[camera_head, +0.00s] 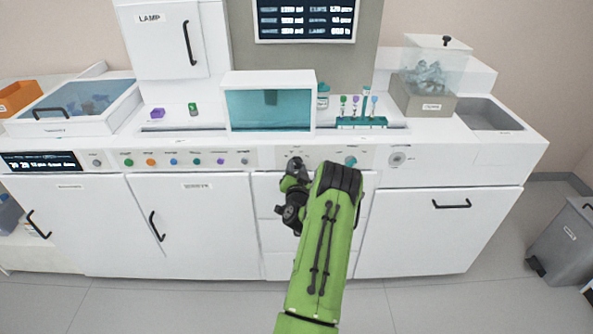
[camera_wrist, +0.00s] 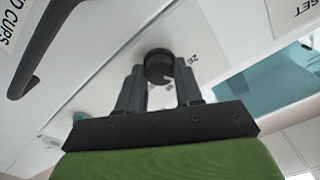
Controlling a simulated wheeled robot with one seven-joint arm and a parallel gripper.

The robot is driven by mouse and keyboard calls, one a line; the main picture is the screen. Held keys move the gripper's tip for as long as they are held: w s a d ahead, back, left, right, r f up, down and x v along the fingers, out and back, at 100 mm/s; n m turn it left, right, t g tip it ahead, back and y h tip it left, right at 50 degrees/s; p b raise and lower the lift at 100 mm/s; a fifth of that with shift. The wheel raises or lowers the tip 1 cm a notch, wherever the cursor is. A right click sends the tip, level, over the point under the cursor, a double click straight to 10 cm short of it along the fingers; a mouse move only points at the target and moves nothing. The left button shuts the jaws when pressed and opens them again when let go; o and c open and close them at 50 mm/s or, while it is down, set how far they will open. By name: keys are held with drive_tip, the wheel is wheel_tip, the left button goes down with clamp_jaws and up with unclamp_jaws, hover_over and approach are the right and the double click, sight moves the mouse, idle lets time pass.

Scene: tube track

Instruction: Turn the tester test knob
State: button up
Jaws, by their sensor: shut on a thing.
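A dark round knob (camera_wrist: 157,64) stands out from the white front panel in the wrist view, between the two fingertips of my gripper (camera_wrist: 159,72). The fingers are shut on it from both sides. A label beside it is partly hidden by a finger, so I cannot read it in full. In the head view my gripper (camera_head: 295,168) is at the front panel below the teal-windowed box, and it hides the knob there.
A row of coloured knobs (camera_head: 173,162) is to the left. Cabinet doors with black handles (camera_head: 157,226) are below. The floor in front is clear.

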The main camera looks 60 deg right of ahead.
drive_tip(key=shift+m, duration=1.1)
drive_tip(key=shift+r, duration=0.1)
drive_tip(key=o, duration=1)
drive_tip(key=shift+s, duration=0.1)
